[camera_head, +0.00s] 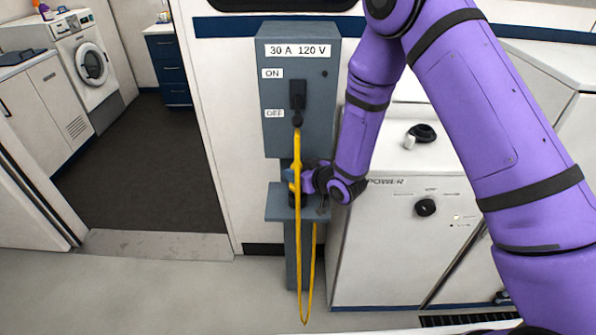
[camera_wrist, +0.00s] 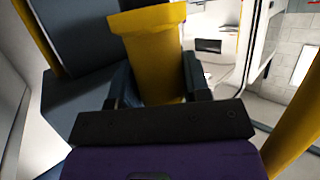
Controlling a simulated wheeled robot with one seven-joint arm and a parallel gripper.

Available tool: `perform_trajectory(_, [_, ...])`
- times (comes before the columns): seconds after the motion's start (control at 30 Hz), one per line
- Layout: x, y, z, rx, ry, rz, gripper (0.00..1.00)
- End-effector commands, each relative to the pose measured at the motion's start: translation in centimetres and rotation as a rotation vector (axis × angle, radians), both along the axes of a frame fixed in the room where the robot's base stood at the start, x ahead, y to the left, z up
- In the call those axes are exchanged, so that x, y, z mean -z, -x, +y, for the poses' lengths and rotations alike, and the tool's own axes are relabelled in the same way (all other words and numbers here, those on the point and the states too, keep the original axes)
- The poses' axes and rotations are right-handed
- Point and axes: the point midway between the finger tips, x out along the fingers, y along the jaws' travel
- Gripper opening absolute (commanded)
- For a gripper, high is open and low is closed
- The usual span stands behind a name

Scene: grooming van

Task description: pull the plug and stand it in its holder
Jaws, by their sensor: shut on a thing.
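The yellow plug (camera_wrist: 150,50) is between the two fingers of my gripper (camera_wrist: 157,88) in the wrist view, with a wider rim at its top. In the head view my gripper (camera_head: 296,180) is at the grey post, below the power box (camera_head: 300,60) and just over a small grey shelf (camera_head: 275,214). A dark piece (camera_head: 294,200) shows below the gripper at the shelf; I cannot tell whether it is the holder or whether the plug sits in it. The yellow cable (camera_head: 298,150) reaches up to the box's lower front and hangs in a loop near the floor.
The box has a black switch (camera_head: 297,94) whose knob is level with the OFF label. A white cabinet (camera_head: 385,250) marked POWER with dark knobs stands close on the right. The floor (camera_head: 150,275) at the front left is clear. A washing machine (camera_head: 88,62) stands far left.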

Motion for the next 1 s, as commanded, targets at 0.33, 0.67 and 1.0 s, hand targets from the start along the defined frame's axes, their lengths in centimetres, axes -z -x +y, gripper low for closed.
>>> perform_trajectory(0.33, [0.1, 0.0, 0.0, 0.000, -0.001, -0.001, 0.13])
perform_trajectory(0.67, [1.0, 0.0, 0.0, 0.000, -0.001, 0.001, 0.13])
perform_trajectory(1.0, [1.3, 0.0, 0.0, 0.000, -0.002, -0.001, 0.13])
